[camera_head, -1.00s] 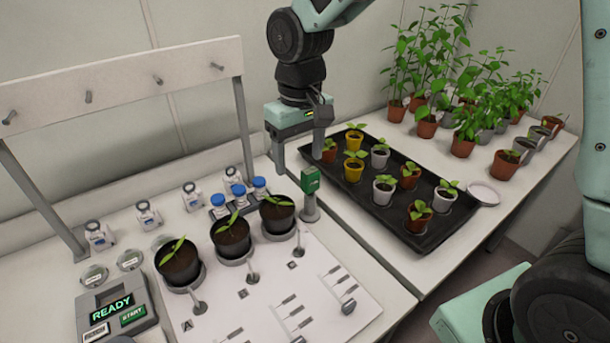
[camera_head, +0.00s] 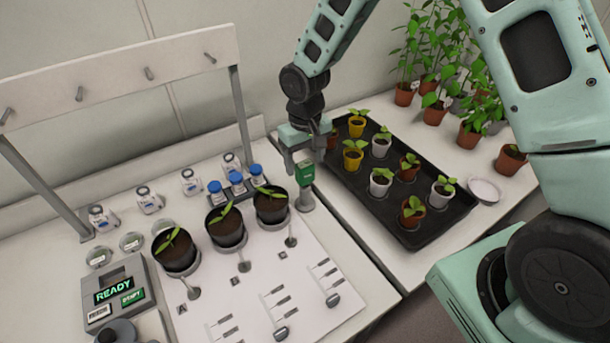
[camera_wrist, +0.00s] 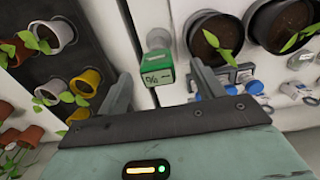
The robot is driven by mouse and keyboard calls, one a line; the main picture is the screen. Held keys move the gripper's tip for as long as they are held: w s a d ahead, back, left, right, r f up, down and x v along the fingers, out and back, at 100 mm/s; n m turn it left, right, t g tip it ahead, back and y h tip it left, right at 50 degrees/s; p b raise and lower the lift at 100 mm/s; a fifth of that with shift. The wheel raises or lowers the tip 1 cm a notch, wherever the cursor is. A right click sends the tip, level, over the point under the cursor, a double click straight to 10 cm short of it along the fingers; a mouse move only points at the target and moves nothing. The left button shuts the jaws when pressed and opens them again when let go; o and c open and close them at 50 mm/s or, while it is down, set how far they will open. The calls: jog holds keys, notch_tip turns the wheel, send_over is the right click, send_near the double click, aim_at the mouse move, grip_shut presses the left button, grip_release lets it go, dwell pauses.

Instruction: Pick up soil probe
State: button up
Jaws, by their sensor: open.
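The soil probe appears to be the green-headed device (camera_head: 305,172) standing upright in a grey round holder (camera_head: 305,200) at the bench's right edge. Its green head with white marking also shows in the wrist view (camera_wrist: 159,68), between my fingers and a little beyond them. My gripper (camera_head: 303,160) is open and empty, close above and behind the green head. In the wrist view my gripper (camera_wrist: 162,84) has one finger on each side of the head, with gaps visible. The probe's lower part is hidden in the holder.
Three black pots (camera_head: 226,228) with seedlings stand left of the probe, with blue-capped vials (camera_head: 236,183) behind. A black tray (camera_head: 405,238) of small potted plants lies close on the right. A console reading READY (camera_head: 115,291) sits at front left.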

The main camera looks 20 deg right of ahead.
aim_at(305, 185)
jog(key=shift+w+d+f+p, duration=0.1)
jog(key=shift+w+f+p, duration=0.1)
jog(key=shift+f+p, duration=0.8)
jog(key=shift+w+d+f+p, duration=0.15)
jog(key=shift+f+p, duration=0.25)
jog(key=shift+f, duration=1.2)
jog(key=shift+a, duration=0.1)
jog(key=c, duration=1.1)
